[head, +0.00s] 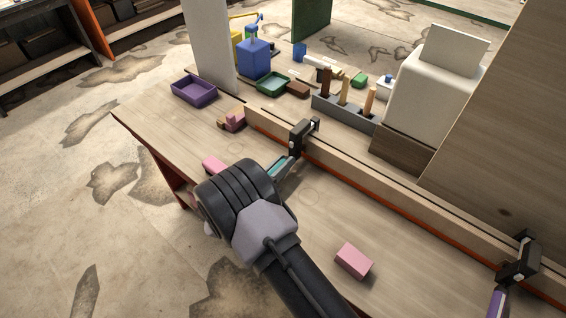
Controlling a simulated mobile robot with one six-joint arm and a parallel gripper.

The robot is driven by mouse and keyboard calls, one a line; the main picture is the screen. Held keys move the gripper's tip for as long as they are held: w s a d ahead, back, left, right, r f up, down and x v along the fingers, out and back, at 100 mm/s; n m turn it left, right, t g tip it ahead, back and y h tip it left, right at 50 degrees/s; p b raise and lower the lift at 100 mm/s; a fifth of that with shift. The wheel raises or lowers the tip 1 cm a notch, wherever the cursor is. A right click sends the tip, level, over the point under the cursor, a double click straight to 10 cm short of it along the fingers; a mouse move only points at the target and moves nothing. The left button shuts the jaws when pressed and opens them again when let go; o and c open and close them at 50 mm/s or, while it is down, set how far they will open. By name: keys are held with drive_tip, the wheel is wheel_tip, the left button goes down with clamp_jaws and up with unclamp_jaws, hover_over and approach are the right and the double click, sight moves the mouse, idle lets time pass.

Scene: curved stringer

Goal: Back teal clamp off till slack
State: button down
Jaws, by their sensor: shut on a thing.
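The teal clamp has a black frame (301,137) that sits over the long wooden strip at the table's middle. Its teal handle (279,167) points down toward me. My gripper (276,173) is at this handle and shut on it; my dark wrist hides most of the fingers and the handle's lower end. Whether the clamp's screw is tight or loose cannot be told from here. A second clamp (519,262) with a purple handle (496,303) sits on the same strip at the far right.
The long wooden strip (400,198) crosses the table (165,130). Pink blocks (354,260) lie on the near side. A tall panel rises at right.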

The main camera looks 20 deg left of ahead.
drive_tip(key=shift+f+n, duration=0.1)
drive_tip(key=shift+n, duration=0.2)
drive_tip(key=c, duration=1.1)
unclamp_jaws()
drive_tip(key=shift+c, duration=0.2)
drive_tip(key=p+v, duration=0.3)
drive_tip(key=v, duration=1.4)
drive_tip(key=shift+s+a, duration=0.15)
drive_tip(key=shift+s, duration=0.1)
